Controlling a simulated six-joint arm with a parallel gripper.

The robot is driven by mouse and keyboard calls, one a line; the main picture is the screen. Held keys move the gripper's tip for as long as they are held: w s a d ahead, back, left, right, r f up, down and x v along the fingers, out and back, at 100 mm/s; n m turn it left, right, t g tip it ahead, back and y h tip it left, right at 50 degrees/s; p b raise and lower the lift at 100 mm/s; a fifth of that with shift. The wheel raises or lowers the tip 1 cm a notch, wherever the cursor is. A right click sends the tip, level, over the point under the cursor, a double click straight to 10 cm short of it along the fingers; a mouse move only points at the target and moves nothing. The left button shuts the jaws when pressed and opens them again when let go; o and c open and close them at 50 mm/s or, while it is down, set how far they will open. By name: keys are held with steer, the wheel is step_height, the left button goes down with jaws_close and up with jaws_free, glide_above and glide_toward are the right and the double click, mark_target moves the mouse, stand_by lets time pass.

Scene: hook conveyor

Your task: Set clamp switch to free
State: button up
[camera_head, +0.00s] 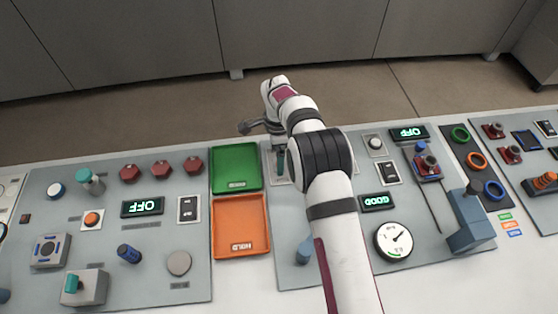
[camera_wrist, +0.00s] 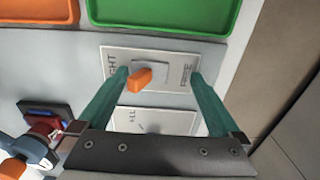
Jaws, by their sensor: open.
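The clamp switch is a pale plate (camera_wrist: 163,57) in the wrist view, with an orange lever (camera_wrist: 140,78) standing from a central slot. "FREE" is printed at its right end and a partly covered word ending in "GHT" at its left. The lever leans toward the left end. My gripper (camera_wrist: 160,76) is open, its two teal fingers on either side of the lever. The left finger is close to the lever; I cannot tell if they touch. The right finger is near the "FREE" label. In the head view my arm mostly hides the switch.
A green tray (camera_head: 235,151) and an orange "HOLD" tray (camera_head: 268,222) lie left of my arm. A second white plate (camera_wrist: 152,122) lies below the switch in the wrist view. Knobs, buttons, a dial (camera_head: 394,256) and a blue lever block (camera_head: 470,231) crowd the panels.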

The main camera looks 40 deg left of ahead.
steer(key=shift+w+a, duration=0.8)
stand_by(0.5)
steer(key=shift+s+d, duration=0.1)
steer(key=shift+s+d, duration=0.1)
steer(key=shift+r, duration=0.15)
step_height(320, 180, up, 7)
stand_by(0.4)
